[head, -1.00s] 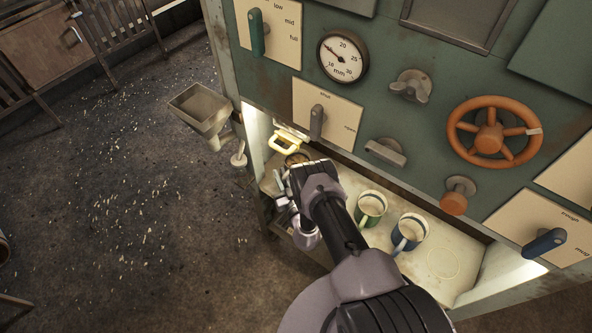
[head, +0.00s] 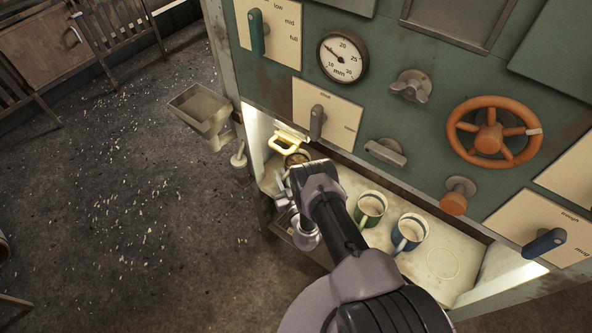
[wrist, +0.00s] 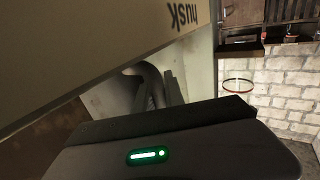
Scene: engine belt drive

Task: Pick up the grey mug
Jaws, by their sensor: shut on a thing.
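My gripper (head: 287,193) is at the left end of the pale shelf under the machine panel, shut on the grey mug. The mug's round rim with dark brown contents (head: 297,157) shows just beyond my wrist in the head view; most of its body is hidden by my arm. In the wrist view a grey curved piece (wrist: 149,78), which looks like the mug's handle, stands at the jaws. I cannot tell whether the mug touches the shelf.
A green mug (head: 370,208) and a blue mug (head: 409,234) stand on the shelf (head: 462,245) to the right. Floor at left is open.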

